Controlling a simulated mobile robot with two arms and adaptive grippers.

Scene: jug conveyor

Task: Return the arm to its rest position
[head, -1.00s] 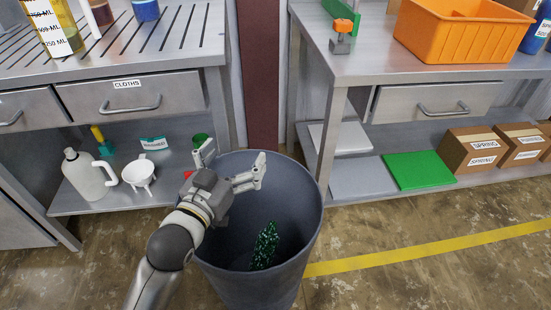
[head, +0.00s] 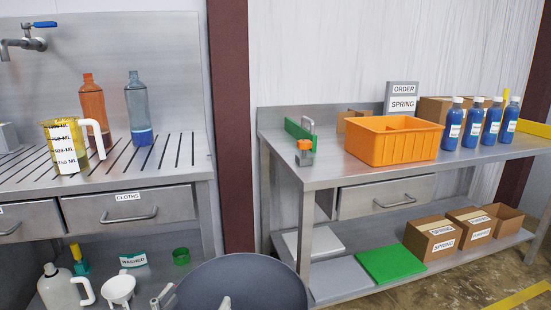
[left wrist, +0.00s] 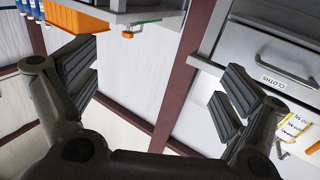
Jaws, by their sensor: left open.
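Most of my left arm is out of the head view. My right gripper is in neither view.
A left bench holds a yellow measuring jug (head: 68,146), an orange bottle (head: 92,108) and a grey-blue bottle (head: 138,108). A right bench holds an orange crate (head: 392,140) and several blue bottles (head: 472,122). A white jug (head: 60,288) stands on the lower shelf.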

